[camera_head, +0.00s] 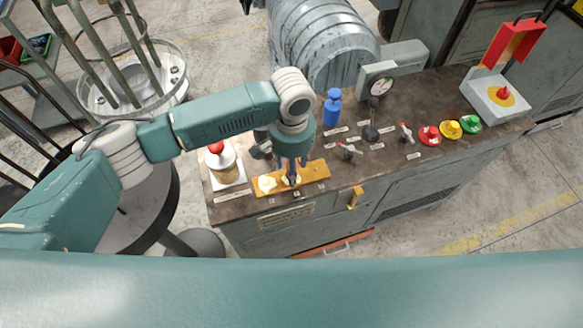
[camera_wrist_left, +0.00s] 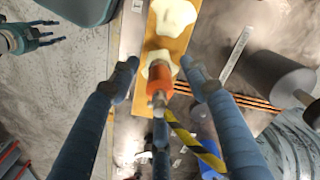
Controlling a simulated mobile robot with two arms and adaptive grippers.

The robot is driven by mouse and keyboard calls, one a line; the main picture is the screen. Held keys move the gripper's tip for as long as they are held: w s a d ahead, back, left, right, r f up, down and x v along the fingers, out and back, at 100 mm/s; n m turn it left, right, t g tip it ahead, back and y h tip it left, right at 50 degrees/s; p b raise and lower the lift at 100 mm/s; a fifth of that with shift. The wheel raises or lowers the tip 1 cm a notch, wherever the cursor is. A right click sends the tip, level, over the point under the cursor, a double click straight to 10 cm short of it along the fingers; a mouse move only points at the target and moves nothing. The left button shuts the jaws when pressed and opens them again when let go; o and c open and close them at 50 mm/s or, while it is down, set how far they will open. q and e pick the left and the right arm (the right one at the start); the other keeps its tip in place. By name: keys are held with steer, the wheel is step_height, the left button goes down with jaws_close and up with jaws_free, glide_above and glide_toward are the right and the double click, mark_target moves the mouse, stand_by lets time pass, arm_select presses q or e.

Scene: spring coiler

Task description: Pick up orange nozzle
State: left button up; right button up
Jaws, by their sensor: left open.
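The orange nozzle (camera_wrist_left: 160,81) has a bright orange body and a metallic end towards the camera. It stands at a pale patch on the yellow-brown wooden board (camera_wrist_left: 155,110). In the head view the board (camera_head: 315,170) lies along the bench's front edge, and the nozzle is mostly hidden by my left gripper (camera_head: 292,180). In the wrist view my left gripper (camera_wrist_left: 160,88) is open. Its blue fingers are around the nozzle, with visible gaps on the left and right. A teal gripper with dark prongs, seemingly my right gripper (camera_wrist_left: 45,37), shows small at upper left.
A white-and-yellow container with a red top (camera_head: 224,162) stands left of the board. A blue bottle (camera_head: 332,107), small levers (camera_head: 349,149) and coloured buttons (camera_head: 450,129) are farther right on the bench (camera_head: 390,165). A large grey ribbed machine part (camera_head: 325,45) stands behind.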

arm_select(q)
steer(key=shift+f, duration=0.75)
jaws_close()
steer(key=shift+r, duration=0.1)
step_height(320, 180, up, 20)
steer(key=b, duration=0.2)
